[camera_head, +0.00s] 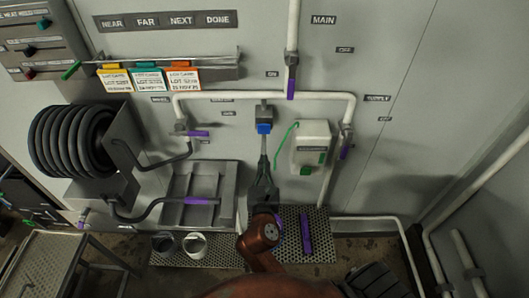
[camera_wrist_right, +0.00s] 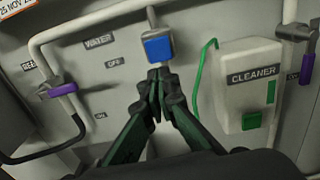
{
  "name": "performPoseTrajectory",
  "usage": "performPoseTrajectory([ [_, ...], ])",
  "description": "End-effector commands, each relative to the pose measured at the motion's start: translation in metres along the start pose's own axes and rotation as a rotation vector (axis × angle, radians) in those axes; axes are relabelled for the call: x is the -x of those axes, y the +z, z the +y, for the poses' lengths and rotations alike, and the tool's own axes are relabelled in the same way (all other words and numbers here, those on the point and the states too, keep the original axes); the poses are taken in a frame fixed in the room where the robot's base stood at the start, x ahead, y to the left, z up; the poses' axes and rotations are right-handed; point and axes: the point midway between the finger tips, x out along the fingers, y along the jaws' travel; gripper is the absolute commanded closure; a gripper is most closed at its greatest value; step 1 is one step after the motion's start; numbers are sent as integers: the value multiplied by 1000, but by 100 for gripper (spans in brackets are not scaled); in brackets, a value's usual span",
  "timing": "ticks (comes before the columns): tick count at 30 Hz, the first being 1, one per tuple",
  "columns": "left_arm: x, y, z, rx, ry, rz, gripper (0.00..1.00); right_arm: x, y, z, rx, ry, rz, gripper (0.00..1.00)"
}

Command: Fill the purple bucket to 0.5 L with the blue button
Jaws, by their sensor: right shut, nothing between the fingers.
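The blue button (camera_head: 264,128) sits on the wall below the white pipe, and it also shows in the right wrist view (camera_wrist_right: 158,47). My right gripper (camera_head: 263,158) is shut and empty, pointing at the wall just below the blue button. In the right wrist view its fingertips (camera_wrist_right: 160,76) are together close under the button; I cannot tell whether they touch it. Two small pale buckets, a left one (camera_head: 157,253) and a right one (camera_head: 195,255), stand low at the left; neither looks clearly purple. Their contents are unclear. My left gripper is not in view.
A white cleaner box (camera_head: 312,145) with a green hose hangs right of the button. Purple-handled valves (camera_head: 198,134) sit on the pipes at both sides. A coiled black hose (camera_head: 60,140) is at left. A purple bar (camera_head: 305,235) lies on the floor grating.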

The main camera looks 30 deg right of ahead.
Motion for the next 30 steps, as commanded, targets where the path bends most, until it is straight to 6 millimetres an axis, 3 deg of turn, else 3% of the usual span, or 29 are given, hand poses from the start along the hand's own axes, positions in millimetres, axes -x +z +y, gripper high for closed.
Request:
performPoseTrajectory([
  [16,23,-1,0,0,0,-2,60,-105,2,0,0,-1,0,100],
  [22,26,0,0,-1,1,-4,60,-123,2,-1,0,-2,-1,100],
  [30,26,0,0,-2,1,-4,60,-126,0,-1,0,-1,0,100],
])
